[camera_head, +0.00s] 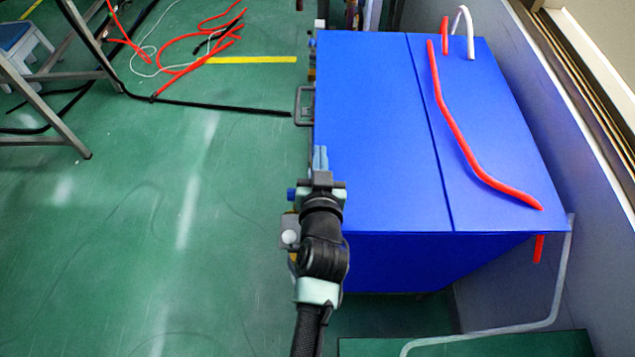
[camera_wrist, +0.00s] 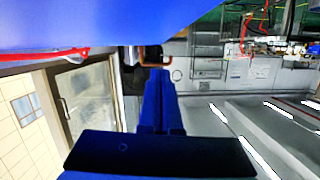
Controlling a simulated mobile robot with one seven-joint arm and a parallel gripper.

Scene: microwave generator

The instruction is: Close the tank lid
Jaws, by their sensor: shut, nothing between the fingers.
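The blue tank (camera_head: 490,120) stands right of centre in the head view. Its lid (camera_head: 375,140), the left part of the top, looks level with the fixed right part, with a thin dark seam between them. My gripper (camera_head: 320,158) is at the tank's left edge, beside the lid, fingers pointing up the picture. Its fingers are together and empty; whether they touch the edge cannot be told. In the wrist view the fingers (camera_wrist: 160,95) are shut below a large blue surface of the tank (camera_wrist: 110,22).
A grey handle (camera_head: 303,105) juts from the tank's left side ahead of my gripper. A red hose (camera_head: 460,140) lies across the right top. A wall stands close on the right. Cables (camera_head: 205,45) and a metal-legged stand (camera_head: 60,85) are at upper left; the green floor between is open.

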